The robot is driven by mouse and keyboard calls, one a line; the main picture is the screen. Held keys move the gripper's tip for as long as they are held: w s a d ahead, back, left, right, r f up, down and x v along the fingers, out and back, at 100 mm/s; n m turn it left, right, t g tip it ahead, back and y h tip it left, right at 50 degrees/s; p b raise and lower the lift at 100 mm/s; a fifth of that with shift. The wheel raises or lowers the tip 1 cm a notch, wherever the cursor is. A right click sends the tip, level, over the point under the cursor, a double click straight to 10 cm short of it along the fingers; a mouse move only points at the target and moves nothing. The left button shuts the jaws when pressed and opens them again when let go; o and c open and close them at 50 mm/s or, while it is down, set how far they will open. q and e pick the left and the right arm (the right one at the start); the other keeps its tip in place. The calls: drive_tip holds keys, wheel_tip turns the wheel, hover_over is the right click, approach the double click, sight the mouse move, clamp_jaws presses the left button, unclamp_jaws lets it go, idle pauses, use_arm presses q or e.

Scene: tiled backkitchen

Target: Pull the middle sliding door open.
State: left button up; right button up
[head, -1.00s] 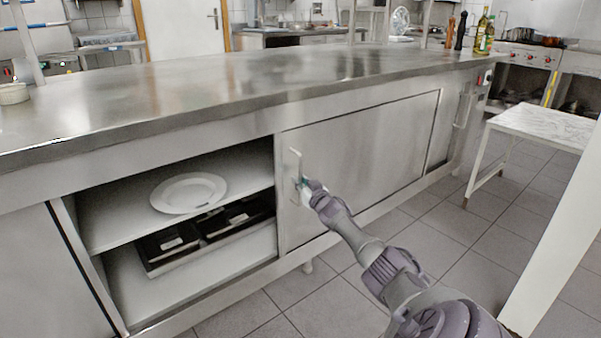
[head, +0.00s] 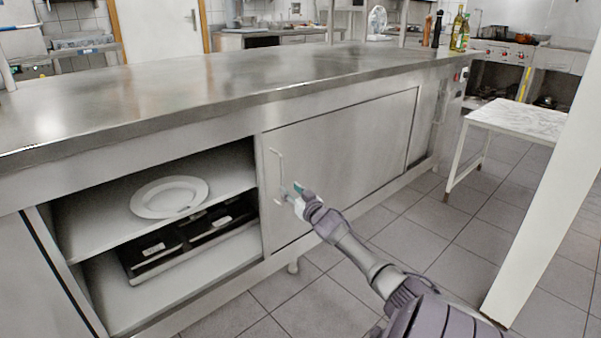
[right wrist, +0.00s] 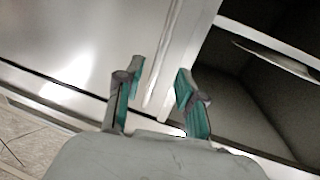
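The middle sliding door (head: 345,150) is a grey metal panel in the counter front. Its light upright bar handle (head: 278,174) is near its left edge. An open compartment lies left of that edge. My right gripper (head: 296,191) is just right of the handle's lower part in the head view, seemingly a little apart from it. In the right wrist view the gripper (right wrist: 156,97) has its two teal-lined fingers spread, with no object clamped between them. The door (right wrist: 85,40) and its pale edge strip show beyond the fingers; I cannot clearly tell the handle there. My left gripper is out of view.
The compartment holds a white plate (head: 169,197) on its upper shelf and dark trays (head: 152,250) below. The steel countertop (head: 200,95) overhangs the door. A white table (head: 515,117) stands at the right. Tiled floor (head: 440,225) is clear between counter and table.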

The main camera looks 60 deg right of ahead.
drive_tip(key=shift+v, duration=2.75)
